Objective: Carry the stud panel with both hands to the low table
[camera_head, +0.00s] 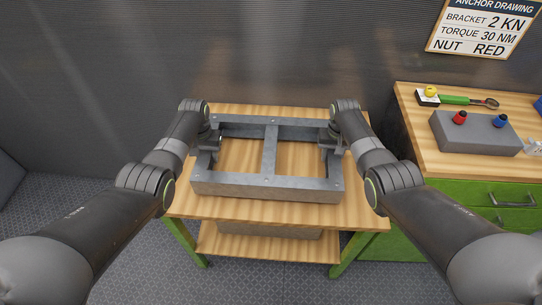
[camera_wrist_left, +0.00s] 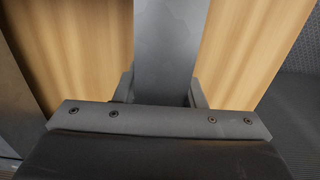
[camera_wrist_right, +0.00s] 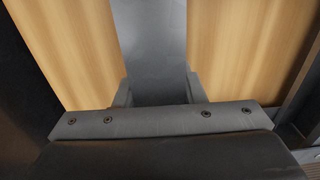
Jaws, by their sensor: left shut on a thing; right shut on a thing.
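The stud panel (camera_head: 269,150) is a grey metal frame with a middle bar, lying flat over the wooden top of the low table (camera_head: 280,212). I cannot tell whether it rests on the wood or hangs slightly above it. My left gripper (camera_head: 213,141) is shut on the panel's left side bar, which also shows between the fingers in the left wrist view (camera_wrist_left: 165,45). My right gripper (camera_head: 327,140) is shut on the right side bar, seen in the right wrist view (camera_wrist_right: 152,45). The fingertips are partly hidden by the bars.
The table has green legs and a lower shelf (camera_head: 270,246) with a grey block (camera_head: 268,230) on it. At right stands a green cabinet (camera_head: 455,195) with a wooden top, holding a grey block with red and blue knobs (camera_head: 475,134) and a green-handled tool (camera_head: 455,99). A corrugated wall is behind.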

